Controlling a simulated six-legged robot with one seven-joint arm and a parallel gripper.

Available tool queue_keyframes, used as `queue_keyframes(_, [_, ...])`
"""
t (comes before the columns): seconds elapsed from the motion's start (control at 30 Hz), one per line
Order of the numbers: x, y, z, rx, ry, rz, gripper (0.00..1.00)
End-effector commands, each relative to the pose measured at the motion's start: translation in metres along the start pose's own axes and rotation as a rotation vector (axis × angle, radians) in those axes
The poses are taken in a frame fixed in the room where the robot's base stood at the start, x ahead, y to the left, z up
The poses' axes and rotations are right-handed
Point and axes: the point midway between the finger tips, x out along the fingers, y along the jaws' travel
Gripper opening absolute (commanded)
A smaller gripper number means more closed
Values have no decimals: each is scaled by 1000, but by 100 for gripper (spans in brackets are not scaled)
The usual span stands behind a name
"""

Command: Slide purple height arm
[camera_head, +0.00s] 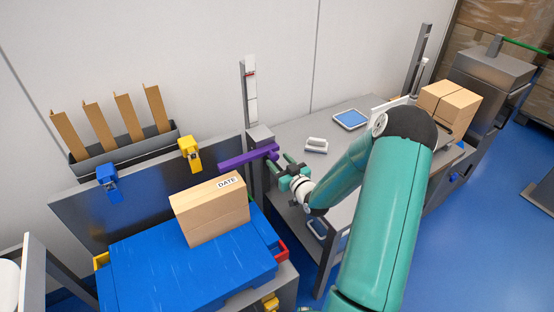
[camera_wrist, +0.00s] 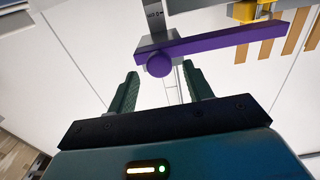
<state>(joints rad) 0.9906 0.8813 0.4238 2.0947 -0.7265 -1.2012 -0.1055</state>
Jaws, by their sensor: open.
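The purple height arm (camera_head: 245,158) sticks out to the left from a grey upright post with a scale (camera_head: 249,90), above the cardboard box marked DATE (camera_head: 211,208). In the wrist view the purple arm (camera_wrist: 230,45) runs across the upper middle, with a round purple knob (camera_wrist: 160,64) near its left end. My gripper (camera_head: 280,165) is at the knob end of the arm, on its right. In the wrist view my gripper (camera_wrist: 162,82) is open, with its dark green fingers on either side of the knob. I cannot tell whether they touch it.
A yellow clamp (camera_head: 190,154) and a blue clamp (camera_head: 108,182) sit on the grey back panel. A grey bench (camera_head: 345,133) to the right holds a blue-topped tray (camera_head: 350,119) and another cardboard box (camera_head: 449,104).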

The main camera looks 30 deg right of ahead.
Motion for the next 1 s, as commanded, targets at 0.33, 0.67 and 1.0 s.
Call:
queue_keyframes(0.33, [23,0,0,0,0,1,51])
queue_keyframes(0.67, [22,0,0,0,0,1,14])
queue_keyframes(1.0, [23,-1,15,3,-2,-1,0])
